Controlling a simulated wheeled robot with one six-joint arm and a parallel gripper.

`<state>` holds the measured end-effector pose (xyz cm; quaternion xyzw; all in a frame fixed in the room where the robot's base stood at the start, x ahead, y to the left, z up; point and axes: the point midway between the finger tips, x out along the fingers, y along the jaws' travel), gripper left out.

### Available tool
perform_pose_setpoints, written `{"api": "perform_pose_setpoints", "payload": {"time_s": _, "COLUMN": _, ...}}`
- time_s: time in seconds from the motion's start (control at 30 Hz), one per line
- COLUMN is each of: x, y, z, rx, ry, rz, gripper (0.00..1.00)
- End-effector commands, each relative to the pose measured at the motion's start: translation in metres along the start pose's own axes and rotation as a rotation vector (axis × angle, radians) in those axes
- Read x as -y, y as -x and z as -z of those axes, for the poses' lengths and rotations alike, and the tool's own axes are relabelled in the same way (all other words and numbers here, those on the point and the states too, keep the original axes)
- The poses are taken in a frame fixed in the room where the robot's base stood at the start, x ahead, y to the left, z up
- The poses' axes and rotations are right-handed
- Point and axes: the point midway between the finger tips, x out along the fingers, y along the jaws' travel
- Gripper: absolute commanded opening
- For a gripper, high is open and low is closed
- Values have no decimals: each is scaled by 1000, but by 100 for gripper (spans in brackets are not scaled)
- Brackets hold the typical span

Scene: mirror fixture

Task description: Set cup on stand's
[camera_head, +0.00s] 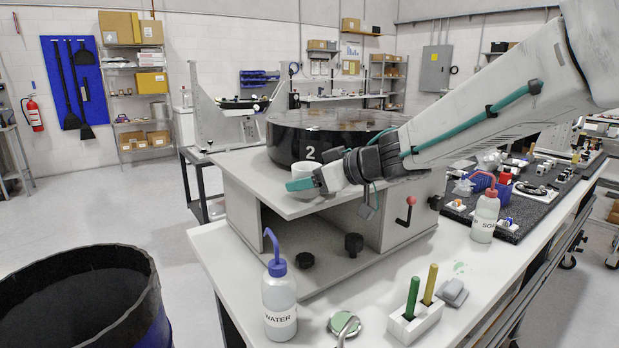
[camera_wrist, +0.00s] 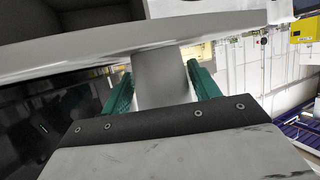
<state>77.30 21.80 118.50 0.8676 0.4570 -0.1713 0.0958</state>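A white cup (camera_head: 304,170) is at the grey top plate of the stand (camera_head: 255,177), near its front edge and in front of the black round drum marked 2 (camera_head: 310,154). My gripper (camera_head: 312,183) is at the cup, and its teal finger covers the cup's lower part. In the wrist view a pale grey cylinder, apparently the cup (camera_wrist: 161,76), sits between the two teal fingers of my gripper (camera_wrist: 161,84), which appear to touch its sides. The finger hides the cup's base in the head view, so I cannot tell whether it rests on the plate.
A water bottle (camera_head: 279,297), a block with green and yellow handles (camera_head: 414,322) and a soap bottle (camera_head: 485,217) stand on the white bench. A black bin (camera_head: 80,300) stands at the lower left.

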Motion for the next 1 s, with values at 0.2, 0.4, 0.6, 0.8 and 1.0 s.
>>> {"api": "perform_pose_setpoints", "payload": {"time_s": 0.2, "x": 0, "y": 0, "z": 1, "rx": -1, "ry": 0, "rz": 0, "gripper": 74}}
{"api": "perform_pose_setpoints", "payload": {"time_s": 0.4, "x": 0, "y": 4, "z": 5, "rx": -2, "ry": 0, "rz": -1, "gripper": 74}}
{"api": "perform_pose_setpoints", "payload": {"time_s": 0.6, "x": -1, "y": 39, "z": 5, "rx": -3, "ry": 1, "rz": -4, "gripper": 74}}
{"api": "perform_pose_setpoints", "payload": {"time_s": 0.8, "x": -1, "y": 83, "z": 4, "rx": -2, "ry": 0, "rz": -5, "gripper": 74}}
{"api": "perform_pose_setpoints", "payload": {"time_s": 1.0, "x": -1, "y": 113, "z": 4, "rx": -2, "ry": 0, "rz": -3, "gripper": 74}}
